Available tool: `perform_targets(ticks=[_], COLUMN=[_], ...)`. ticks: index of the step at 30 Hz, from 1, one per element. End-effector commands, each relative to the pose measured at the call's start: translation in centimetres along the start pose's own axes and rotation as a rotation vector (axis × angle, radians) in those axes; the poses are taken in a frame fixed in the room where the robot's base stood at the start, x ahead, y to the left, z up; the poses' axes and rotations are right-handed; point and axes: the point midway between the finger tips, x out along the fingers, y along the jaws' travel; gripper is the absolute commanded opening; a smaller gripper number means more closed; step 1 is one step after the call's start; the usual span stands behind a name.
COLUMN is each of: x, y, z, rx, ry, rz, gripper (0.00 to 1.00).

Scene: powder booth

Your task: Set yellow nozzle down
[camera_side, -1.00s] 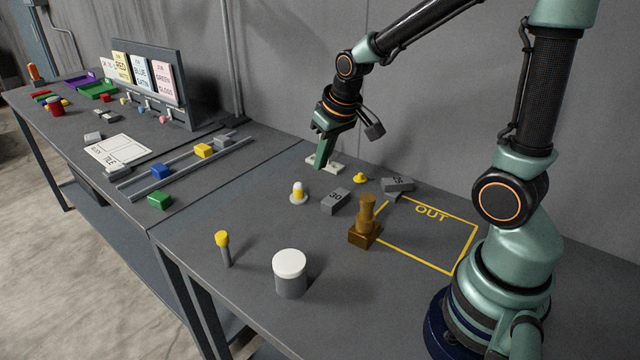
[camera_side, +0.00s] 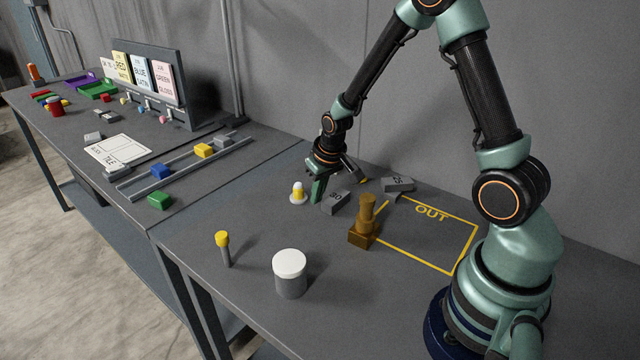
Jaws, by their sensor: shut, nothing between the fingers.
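My gripper (camera_side: 318,199) is shut and empty, pointing down low over the table. It is just right of a small white piece with a yellow top (camera_side: 298,192) that stands upright; I cannot tell whether they touch. A grey post with a yellow head (camera_side: 222,240) stands upright at the table's front left. I cannot tell for sure which of these is the yellow nozzle.
Grey blocks marked with numbers (camera_side: 335,203) (camera_side: 398,184) lie close right of my gripper. A brown stepped piece (camera_side: 365,224) stands by the yellow OUT outline (camera_side: 450,272), whose inside looks clear. A white-lidded jar (camera_side: 290,275) stands in front. Rails (camera_side: 150,189) lie left.

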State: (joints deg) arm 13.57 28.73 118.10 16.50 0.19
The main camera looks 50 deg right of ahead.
Motion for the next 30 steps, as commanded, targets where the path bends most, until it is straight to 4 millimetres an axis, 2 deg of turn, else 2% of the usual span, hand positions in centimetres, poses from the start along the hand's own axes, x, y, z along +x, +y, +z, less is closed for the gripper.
perform_targets(ticks=[5, 6, 15, 30], x=[2.8, 3.0, 3.7, 3.8], y=[0.0, 0.0, 0.0, 0.0], z=[0.1, -0.5, -3.4, -3.9], rx=[0.000, 0.000, 0.000, 0.000], ry=[-0.003, 0.001, 0.002, 0.000], rz=[0.000, 0.000, 0.000, 0.000], gripper=[0.00, 0.00, 0.00, 0.00])
